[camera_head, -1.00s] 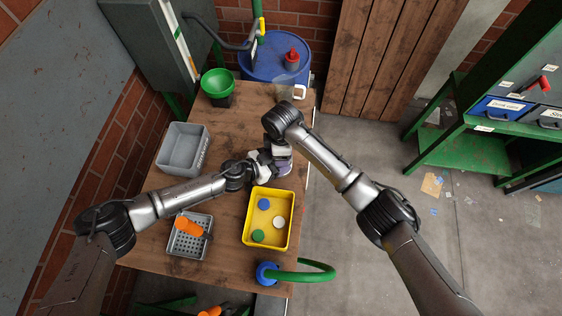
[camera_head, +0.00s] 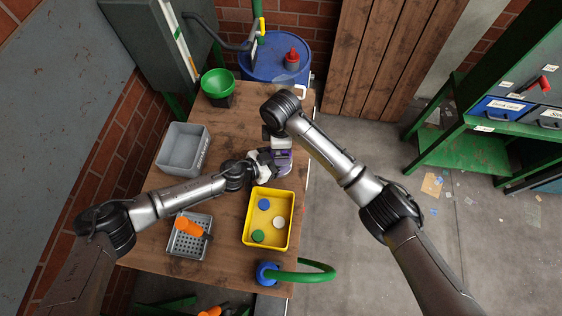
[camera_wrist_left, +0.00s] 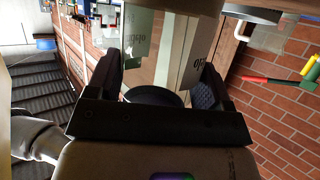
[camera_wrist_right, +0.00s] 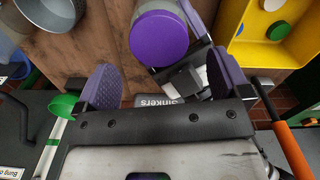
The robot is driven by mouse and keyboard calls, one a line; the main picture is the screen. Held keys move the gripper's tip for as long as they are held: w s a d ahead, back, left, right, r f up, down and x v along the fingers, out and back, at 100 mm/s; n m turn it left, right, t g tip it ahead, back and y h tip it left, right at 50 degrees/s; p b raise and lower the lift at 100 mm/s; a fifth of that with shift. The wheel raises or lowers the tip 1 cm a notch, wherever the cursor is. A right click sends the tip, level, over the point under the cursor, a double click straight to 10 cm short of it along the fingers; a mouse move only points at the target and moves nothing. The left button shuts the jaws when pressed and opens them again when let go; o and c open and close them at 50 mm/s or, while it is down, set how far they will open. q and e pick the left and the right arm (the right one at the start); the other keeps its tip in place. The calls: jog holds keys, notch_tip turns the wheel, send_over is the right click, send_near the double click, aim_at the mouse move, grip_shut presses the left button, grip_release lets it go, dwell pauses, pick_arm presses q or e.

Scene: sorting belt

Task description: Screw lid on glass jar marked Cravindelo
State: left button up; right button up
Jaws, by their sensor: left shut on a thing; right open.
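A glass jar with a purple lid (camera_head: 283,155) on its top stands at the right side of the table, behind the yellow tray. My left gripper (camera_head: 264,164) is shut on the jar from the left side. In the left wrist view the glass jar (camera_wrist_left: 150,55) is between the fingers; its label shows only in part, so I cannot read the full name. My right gripper (camera_wrist_right: 165,78) is open beside and above the jar, fingers apart; the purple lid (camera_wrist_right: 159,38) shows beyond its fingertips. How tightly the lid sits is not visible.
The yellow tray (camera_head: 247,235) holds blue, white and green lids. A grey bin (camera_head: 163,150) and a grey basket with an orange-handled tool (camera_head: 189,228) are at left. A green funnel (camera_head: 218,83) and blue drum (camera_head: 262,68) stand at the back. A green hose (camera_head: 310,276) curves at the front.

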jog(key=shift+d+r, duration=0.1)
jog(key=shift+r, duration=0.1)
jog(key=shift+w+a+r+n, duration=0.2)
jog(key=shift+a+r+n, duration=0.05)
jog(key=shift+r+n, duration=0.4)
jog(key=shift+a+r+n, duration=0.15)
jog(key=shift+r+n, duration=0.5)
jog(key=shift+n, duration=0.6)
jog(key=shift+r+n, duration=0.3)
jog(key=shift+n, duration=0.6)
jog(key=shift+s+d+r+n, duration=0.2)
jog(key=shift+d+n, duration=0.2)
jog(key=shift+n, duration=0.2)
jog(key=shift+f, duration=0.1)
jog(key=shift+f, duration=4)
